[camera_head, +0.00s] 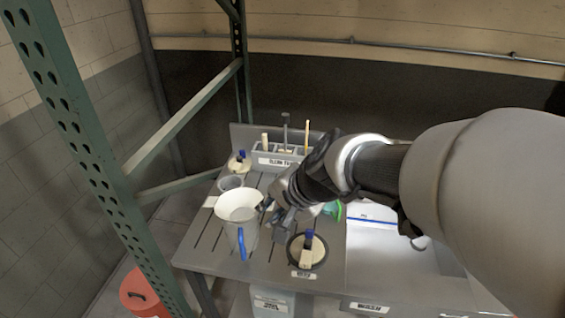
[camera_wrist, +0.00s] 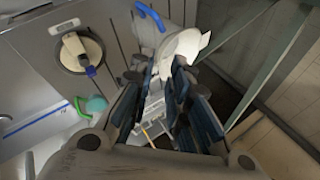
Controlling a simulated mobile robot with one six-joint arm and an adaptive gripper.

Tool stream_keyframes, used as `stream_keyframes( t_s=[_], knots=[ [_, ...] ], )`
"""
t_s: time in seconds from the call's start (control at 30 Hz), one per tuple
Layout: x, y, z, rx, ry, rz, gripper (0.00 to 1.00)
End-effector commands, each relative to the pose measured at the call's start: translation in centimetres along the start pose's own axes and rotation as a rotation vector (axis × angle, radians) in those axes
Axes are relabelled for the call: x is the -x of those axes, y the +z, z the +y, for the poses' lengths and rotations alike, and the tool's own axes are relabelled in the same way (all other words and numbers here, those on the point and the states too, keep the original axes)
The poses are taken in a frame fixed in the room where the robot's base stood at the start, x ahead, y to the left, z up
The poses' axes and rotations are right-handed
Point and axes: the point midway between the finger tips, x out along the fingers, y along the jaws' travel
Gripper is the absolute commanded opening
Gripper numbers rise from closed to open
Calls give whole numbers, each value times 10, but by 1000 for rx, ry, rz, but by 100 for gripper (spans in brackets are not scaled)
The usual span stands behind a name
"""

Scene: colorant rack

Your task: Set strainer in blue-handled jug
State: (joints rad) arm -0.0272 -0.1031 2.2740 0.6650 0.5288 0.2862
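The white strainer (camera_head: 240,203) sits at the mouth of the blue-handled jug (camera_head: 241,243), with its wide rim up; whether it is fully seated I cannot tell. The strainer (camera_wrist: 183,46) also shows in the wrist view beyond my fingertips, near the jug's blue handle (camera_wrist: 150,16). My gripper (camera_head: 268,206) is at the right edge of the strainer's rim, close to or touching it. In the wrist view, the fingers of my gripper (camera_wrist: 165,72) stand apart with a visible gap, and the strainer's edge lies at their tips.
A round lidded container (camera_head: 307,250) with a blue-tipped brush stands right of the jug. A tool holder (camera_head: 278,160) is at the back. A small cup (camera_head: 230,183) is behind the strainer. A green rack post (camera_head: 85,130) rises at left, and a red bucket (camera_head: 145,290) is below.

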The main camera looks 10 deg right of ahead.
Motion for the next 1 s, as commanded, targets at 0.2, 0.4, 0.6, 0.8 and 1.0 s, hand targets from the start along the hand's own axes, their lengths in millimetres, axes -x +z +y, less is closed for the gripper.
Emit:
stream_keyframes(
  t_s=[0.2,0.4,0.6,0.8,1.0],
  knots=[
    [83,49,63,459,128,6,17],
    [126,68,128,736,290,23,17],
    [141,72,153,825,364,28,17],
    [141,72,154,828,366,27,17],
    [141,72,153,827,365,27,17]
  ],
)
